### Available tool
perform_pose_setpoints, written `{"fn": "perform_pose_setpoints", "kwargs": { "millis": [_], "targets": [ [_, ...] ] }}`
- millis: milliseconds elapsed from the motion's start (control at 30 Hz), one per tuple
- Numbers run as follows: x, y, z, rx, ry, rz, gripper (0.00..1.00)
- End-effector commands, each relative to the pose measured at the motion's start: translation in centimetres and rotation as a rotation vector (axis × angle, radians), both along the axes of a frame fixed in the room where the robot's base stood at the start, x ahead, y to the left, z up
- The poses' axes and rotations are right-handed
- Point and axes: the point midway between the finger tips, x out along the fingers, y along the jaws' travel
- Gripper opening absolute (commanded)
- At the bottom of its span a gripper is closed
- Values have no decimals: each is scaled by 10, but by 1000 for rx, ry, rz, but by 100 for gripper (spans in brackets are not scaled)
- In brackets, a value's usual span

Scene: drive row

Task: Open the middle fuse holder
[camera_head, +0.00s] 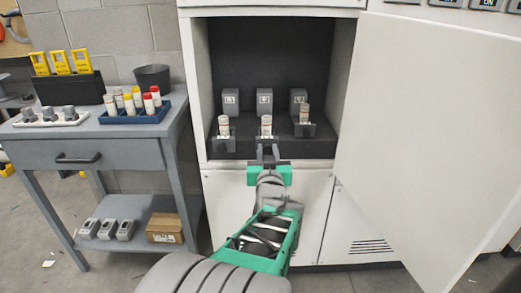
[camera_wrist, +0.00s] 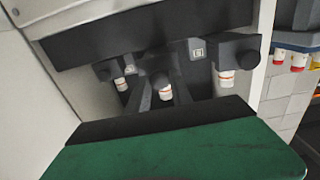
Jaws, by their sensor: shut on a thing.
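Three grey fuse holders stand in a row inside the open cabinet, each with a label block behind and a pale, banded fuse upright in front. The middle fuse holder (camera_head: 265,103) has its fuse (camera_head: 266,125) showing above my gripper (camera_head: 267,153). My gripper is shut on the lower front part of this holder, and its fingers hide that part. In the wrist view the middle fuse (camera_wrist: 164,92) shows between my dark fingers. The left holder (camera_head: 230,102) and right holder (camera_head: 298,101) stand to either side, with their front parts also swung out.
The large white cabinet door (camera_head: 430,130) stands open at the right. A grey workbench (camera_head: 120,128) at the left holds a blue rack (camera_head: 135,117) of fuses, yellow devices (camera_head: 60,62) and a dark cup (camera_head: 152,76). The cabinet's lower edge lies under my gripper.

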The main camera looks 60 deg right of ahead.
Motion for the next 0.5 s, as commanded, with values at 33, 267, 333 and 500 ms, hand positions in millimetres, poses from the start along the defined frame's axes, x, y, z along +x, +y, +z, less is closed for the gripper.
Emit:
{"fn": "perform_pose_setpoints", "kwargs": {
  "millis": [33,267,333,500],
  "targets": [
    [0,0,1,0,-1,1,0],
    [1,0,0,0,0,2,40],
    [1,0,0,0,0,2,45],
    [2,0,0,0,0,3,48]
  ]
}}
